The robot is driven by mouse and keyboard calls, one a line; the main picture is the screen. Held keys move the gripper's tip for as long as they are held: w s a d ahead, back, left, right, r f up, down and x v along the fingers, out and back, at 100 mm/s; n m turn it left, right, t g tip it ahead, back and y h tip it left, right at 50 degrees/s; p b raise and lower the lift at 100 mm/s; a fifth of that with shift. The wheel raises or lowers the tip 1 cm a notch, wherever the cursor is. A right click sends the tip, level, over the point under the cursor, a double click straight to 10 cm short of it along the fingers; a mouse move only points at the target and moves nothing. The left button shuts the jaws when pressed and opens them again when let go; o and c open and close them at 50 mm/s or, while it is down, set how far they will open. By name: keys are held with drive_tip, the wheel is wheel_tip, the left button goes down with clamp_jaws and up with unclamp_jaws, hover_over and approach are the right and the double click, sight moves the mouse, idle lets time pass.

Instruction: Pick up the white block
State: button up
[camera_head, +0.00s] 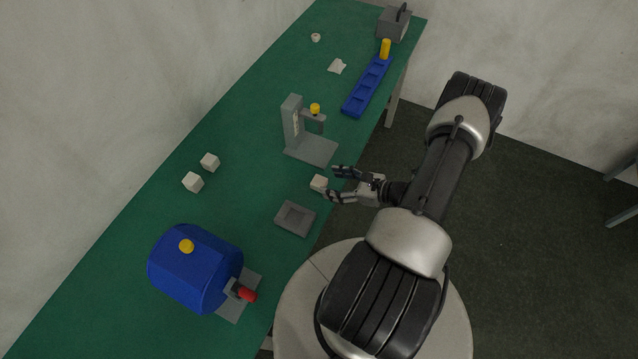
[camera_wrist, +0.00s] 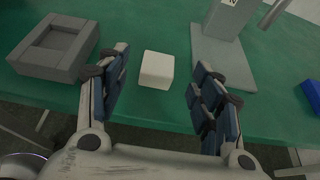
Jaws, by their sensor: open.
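A white block (camera_head: 318,183) sits on the green table near its right edge, between the grey pad printer stand and the grey square tray. In the wrist view the white block (camera_wrist: 157,70) lies ahead, between the lines of the two fingers and slightly nearer the left one. My gripper (camera_head: 340,182) is open and empty, with its fingers pointing at the block from the table's edge side. The fingers also show in the wrist view (camera_wrist: 158,95), apart on either side. Two more white blocks, one nearer (camera_head: 193,182) and one farther (camera_head: 210,162), stand at the table's left side.
The grey tray (camera_head: 280,218) is close below the block. The grey stand (camera_head: 318,152) with a yellow knob is just above it. A blue machine (camera_head: 205,275) with a red handle stands at the near end. A blue slotted rail (camera_head: 352,105) lies farther back.

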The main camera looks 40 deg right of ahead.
sight(317, 180)
drive_tip(key=x, duration=0.6)
drive_tip(key=shift+s+a+b, duration=0.1)
drive_tip(key=shift+b, duration=0.25)
drive_tip(key=shift+c, duration=0.4)
drive_tip(key=c, duration=1.1)
